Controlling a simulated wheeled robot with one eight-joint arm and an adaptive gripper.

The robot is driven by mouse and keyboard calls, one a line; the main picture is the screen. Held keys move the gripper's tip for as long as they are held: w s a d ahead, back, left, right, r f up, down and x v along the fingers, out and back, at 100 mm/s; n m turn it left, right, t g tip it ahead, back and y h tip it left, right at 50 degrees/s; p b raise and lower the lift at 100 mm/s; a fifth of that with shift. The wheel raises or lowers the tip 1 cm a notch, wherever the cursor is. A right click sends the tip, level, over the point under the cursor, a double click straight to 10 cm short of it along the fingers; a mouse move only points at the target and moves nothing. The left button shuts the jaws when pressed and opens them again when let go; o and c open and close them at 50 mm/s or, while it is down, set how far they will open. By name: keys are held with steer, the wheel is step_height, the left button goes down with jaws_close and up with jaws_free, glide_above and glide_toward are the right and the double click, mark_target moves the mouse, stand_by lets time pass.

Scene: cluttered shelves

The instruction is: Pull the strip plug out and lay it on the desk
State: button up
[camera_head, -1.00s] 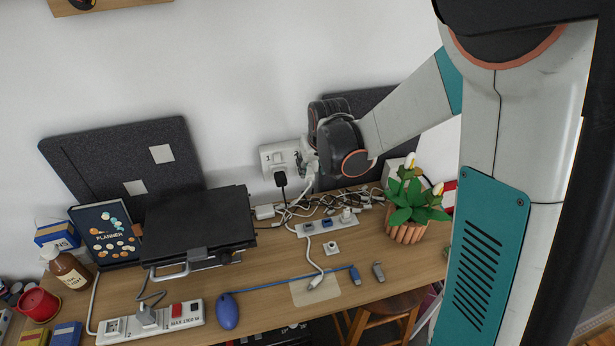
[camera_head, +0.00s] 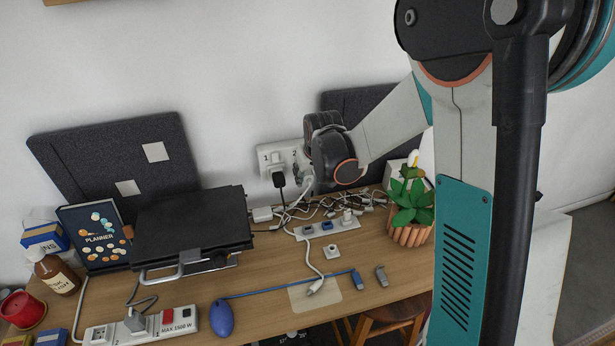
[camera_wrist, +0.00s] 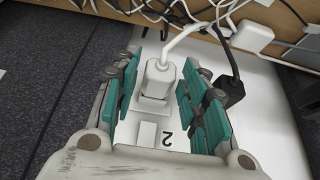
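A white plug (camera_wrist: 158,78) with a white cable sits in socket 2 of the white wall outlet (camera_head: 266,150). In the wrist view the outlet (camera_wrist: 152,134) shows its "2" label and switch. My gripper (camera_wrist: 160,95) is open, its teal finger pads on either side of the white plug with a narrow gap visible on each side. In the head view my gripper (camera_head: 303,172) is at the outlet's right half and mostly hides the plug. The wooden desk (camera_head: 270,275) lies below, with a white multi-socket strip (camera_head: 330,224) near the wall.
A black plug (camera_head: 279,180) sits in socket 1, beside my right finger in the wrist view. Tangled white cables lie below the outlet. A potted plant (camera_head: 410,205) stands right, a black device (camera_head: 190,228) left. Another strip (camera_head: 180,321) lies in front. Bare desk shows mid-front.

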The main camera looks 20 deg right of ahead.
steer(key=c, duration=0.9)
steer(key=shift+s, duration=0.25)
steer(key=shift+s, duration=2.4)
